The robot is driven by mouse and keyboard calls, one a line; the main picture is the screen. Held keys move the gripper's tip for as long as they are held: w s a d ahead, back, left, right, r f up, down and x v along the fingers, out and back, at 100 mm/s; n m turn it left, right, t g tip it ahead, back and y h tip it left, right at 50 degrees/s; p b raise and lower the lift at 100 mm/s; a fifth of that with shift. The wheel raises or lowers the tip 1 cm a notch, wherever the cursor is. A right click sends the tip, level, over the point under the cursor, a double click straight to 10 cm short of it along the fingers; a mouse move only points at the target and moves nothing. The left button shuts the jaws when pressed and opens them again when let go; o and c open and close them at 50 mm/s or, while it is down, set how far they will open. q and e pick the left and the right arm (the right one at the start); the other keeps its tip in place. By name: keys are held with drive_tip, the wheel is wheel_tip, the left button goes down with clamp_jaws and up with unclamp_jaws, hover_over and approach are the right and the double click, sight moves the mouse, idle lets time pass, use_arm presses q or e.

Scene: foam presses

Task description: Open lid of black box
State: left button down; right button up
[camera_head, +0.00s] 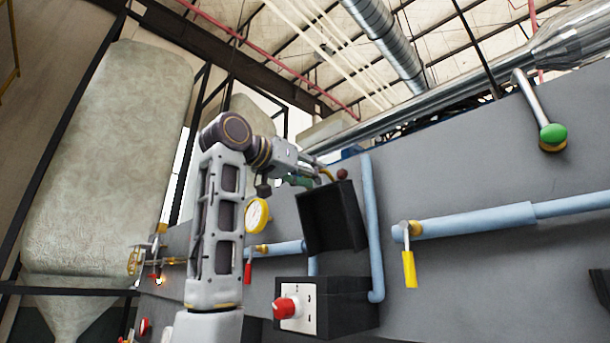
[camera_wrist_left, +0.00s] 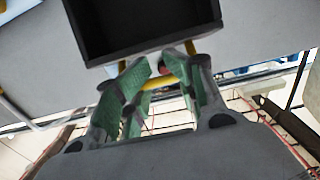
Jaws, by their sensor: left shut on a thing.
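The black box (camera_head: 352,312) sits on the grey panel, with a white plate and a red knob (camera_head: 284,308) on its front. Its black lid (camera_head: 333,218) stands raised above the box, tilted, its hollow inner side facing the head camera. In the left wrist view the lid (camera_wrist_left: 150,50) fills the top. My left gripper (camera_head: 305,181) is at the lid's upper edge, partly hidden by my arm. In the wrist view its green-padded fingers (camera_wrist_left: 158,90) are shut on the lid's yellow handle (camera_wrist_left: 160,82). My right gripper is not in view.
A blue pipe (camera_head: 370,230) runs close along the right of the lid and box. A yellow-handled valve (camera_head: 409,268) is farther right. A yellow gauge (camera_head: 257,214) and a red-handled valve (camera_head: 248,272) are at the left. A green-topped lever (camera_head: 552,134) is at upper right.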

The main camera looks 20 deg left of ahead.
use_arm(q)
drive_tip(key=shift+w+d, duration=0.25)
drive_tip(key=shift+w, duration=0.05)
drive_tip(key=shift+f, duration=0.1)
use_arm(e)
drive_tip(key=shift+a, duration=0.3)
use_arm(q)
drive_tip(key=c, duration=1.3)
unclamp_jaws()
drive_tip(key=shift+o, duration=0.2)
drive_tip(key=shift+o, duration=1)
drive_tip(key=shift+d, duration=0.15)
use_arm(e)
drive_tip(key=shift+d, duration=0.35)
use_arm(q)
drive_tip(key=shift+o, duration=0.8)
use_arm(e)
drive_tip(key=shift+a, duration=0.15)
use_arm(q)
drive_tip(key=shift+s, duration=0.1)
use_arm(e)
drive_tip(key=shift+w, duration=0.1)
